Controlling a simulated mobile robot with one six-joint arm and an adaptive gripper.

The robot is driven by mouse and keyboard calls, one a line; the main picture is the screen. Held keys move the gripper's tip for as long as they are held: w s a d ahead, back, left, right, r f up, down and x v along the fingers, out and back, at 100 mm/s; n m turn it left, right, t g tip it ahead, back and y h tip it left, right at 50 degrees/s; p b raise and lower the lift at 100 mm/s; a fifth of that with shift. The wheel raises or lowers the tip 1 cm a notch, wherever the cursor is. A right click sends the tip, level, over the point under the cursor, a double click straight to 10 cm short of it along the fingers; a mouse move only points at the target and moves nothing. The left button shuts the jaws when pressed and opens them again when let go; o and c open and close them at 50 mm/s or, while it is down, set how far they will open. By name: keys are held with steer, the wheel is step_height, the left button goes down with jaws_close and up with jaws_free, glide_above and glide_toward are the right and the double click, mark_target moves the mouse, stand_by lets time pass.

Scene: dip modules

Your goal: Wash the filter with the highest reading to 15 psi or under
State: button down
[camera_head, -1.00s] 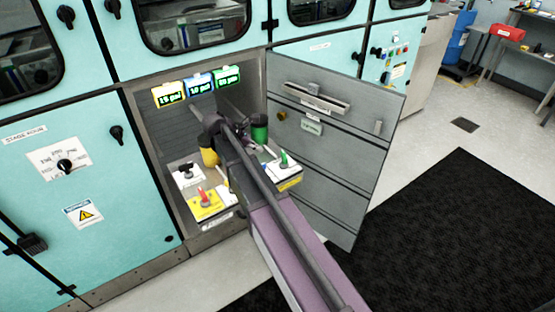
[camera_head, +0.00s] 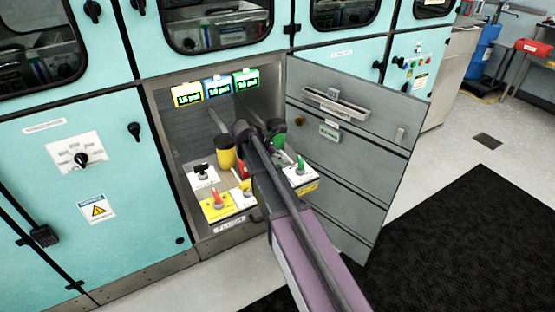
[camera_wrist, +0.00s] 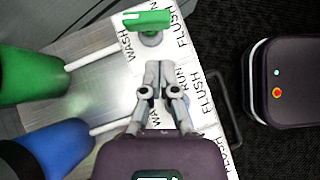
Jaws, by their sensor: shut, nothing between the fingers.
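Three lit gauges hang in the open bay: yellow (camera_head: 187,95), blue (camera_head: 218,87) and green (camera_head: 245,80). Blue seems to show 10 psi and yellow something in the teens; green is too blurred to read surely. A yellow filter (camera_head: 226,155) stands at the left. The green filter (camera_wrist: 30,78) and blue filter (camera_wrist: 50,148) show in the wrist view. My gripper (camera_wrist: 160,68) is shut and empty above a white plate marked WASH, RUN and FLUSH, just below the green handle (camera_wrist: 147,19). Its fingers hide part of the plate; a blue bit (camera_wrist: 180,92) shows beside them.
A red handle (camera_head: 217,197) stands on a yellow-and-white plate, with a black handle (camera_head: 201,171) behind it. The open grey door (camera_head: 345,150) bounds the bay on the right. A black mat (camera_head: 470,250) covers clear floor at the right.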

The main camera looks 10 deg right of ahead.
mark_target(299, 168)
steer(key=shift+b+x, duration=1.6)
steer(key=shift+x, duration=1.2)
